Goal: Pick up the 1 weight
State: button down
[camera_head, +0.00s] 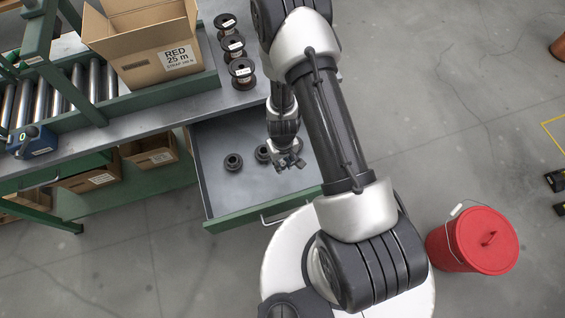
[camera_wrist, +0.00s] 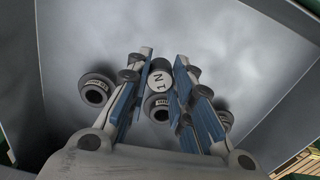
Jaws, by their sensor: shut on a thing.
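My gripper (camera_head: 290,161) is inside the open drawer (camera_head: 216,194) under the bench. In the wrist view my gripper (camera_wrist: 163,62) has its two blue-sided fingers closed around a dark round weight (camera_wrist: 160,86) with a pale top marked "N" and what looks like a 1. Whether it is clear of the drawer floor I cannot tell. A dark ring-like weight (camera_wrist: 157,112) lies partly behind it. Another weight (camera_wrist: 96,92) lies to the left, and one more (camera_wrist: 225,119) is partly hidden at the right. In the head view, dark weights (camera_head: 233,162) (camera_head: 262,153) lie left of the gripper.
Several spools (camera_head: 241,73) stand on the bench top (camera_head: 185,102) above the drawer. An open cardboard box (camera_head: 150,45) and a roller conveyor (camera_head: 45,95) are at the left. A red lidded bucket (camera_head: 470,245) stands on the floor at right. The drawer walls surround my gripper.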

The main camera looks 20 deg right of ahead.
aim_at(282, 163)
notch_tip(282, 163, up, 12)
jog(key=p, duration=1)
jog(key=shift+r+p, duration=0.15)
jog(key=shift+p, duration=0.15)
